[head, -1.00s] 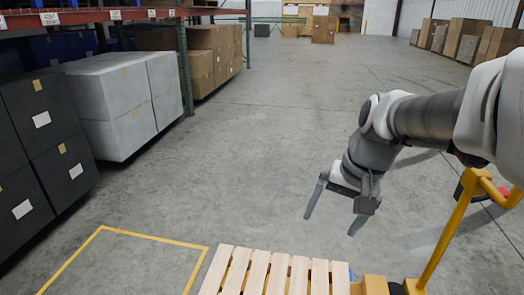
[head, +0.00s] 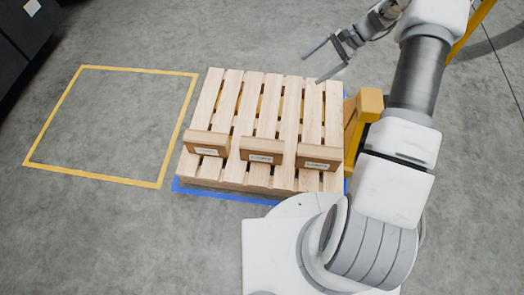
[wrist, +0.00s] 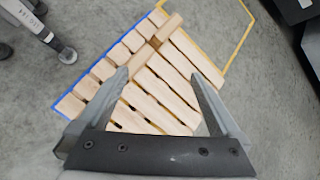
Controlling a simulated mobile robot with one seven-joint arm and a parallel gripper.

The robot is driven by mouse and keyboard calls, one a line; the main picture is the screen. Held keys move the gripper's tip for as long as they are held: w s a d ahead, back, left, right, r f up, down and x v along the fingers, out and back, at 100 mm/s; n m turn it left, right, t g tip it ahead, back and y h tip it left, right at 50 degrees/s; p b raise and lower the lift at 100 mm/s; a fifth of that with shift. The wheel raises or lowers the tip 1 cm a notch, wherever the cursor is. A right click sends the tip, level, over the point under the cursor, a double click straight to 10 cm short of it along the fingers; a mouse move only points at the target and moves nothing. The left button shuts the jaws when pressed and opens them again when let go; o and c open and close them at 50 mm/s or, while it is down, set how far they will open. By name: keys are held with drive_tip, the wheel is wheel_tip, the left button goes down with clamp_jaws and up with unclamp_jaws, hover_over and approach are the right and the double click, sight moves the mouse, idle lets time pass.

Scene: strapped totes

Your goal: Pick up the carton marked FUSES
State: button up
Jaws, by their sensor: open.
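Three small brown cartons stand in a row on the near part of a wooden pallet (head: 262,97): a left carton (head: 207,143), a middle carton (head: 262,151) and a right carton (head: 318,157). Each has a white label facing me, but the print is too small to read, so I cannot tell which is marked FUSES. My gripper (head: 312,66) is open and empty, above the pallet's far right corner and apart from the cartons. In the wrist view the pallet slats (wrist: 165,92) show between the open fingers, with a carton (wrist: 168,28) farther up.
Blue tape (head: 225,194) edges the pallet's near side. A yellow floor outline (head: 125,71) to the left is empty. A yellow-orange piece of equipment (head: 369,104) stands at the pallet's right. Dark boxes (head: 25,25) are at the upper left. Open concrete floor lies around.

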drive_tip(key=s+f+m+t+y+b, duration=0.1)
drive_tip(key=s+f+m+b, duration=0.1)
drive_tip(key=f, duration=1)
drive_tip(key=s+f+m+t+y+b, duration=0.1)
drive_tip(key=s+f+m+y+b, duration=0.1)
drive_tip(key=f, duration=1)
drive_tip(key=s+f+m+t+y+b, duration=0.1)
drive_tip(key=f+m+b, duration=0.2)
drive_tip(key=f, duration=0.9)
drive_tip(key=shift+s+d+f+m+y+b, duration=0.3)
drive_tip(key=shift+s+d+m+y, duration=0.1)
drive_tip(key=shift+m, duration=0.1)
drive_tip(key=shift+s+a+f, duration=0.1)
drive_tip(key=shift+a+f, duration=0.05)
drive_tip(key=shift+f, duration=0.15)
drive_tip(key=b, duration=0.1)
approach(264, 144)
drive_tip(key=x, duration=0.3)
drive_tip(key=shift+s+f, duration=0.1)
drive_tip(key=shift+f, duration=0.05)
drive_tip(key=shift+b+x, duration=0.65)
drive_tip(key=shift+x, duration=2.45)
drive_tip(key=c, duration=1.6)
drive_tip(key=shift+r, duration=0.25)
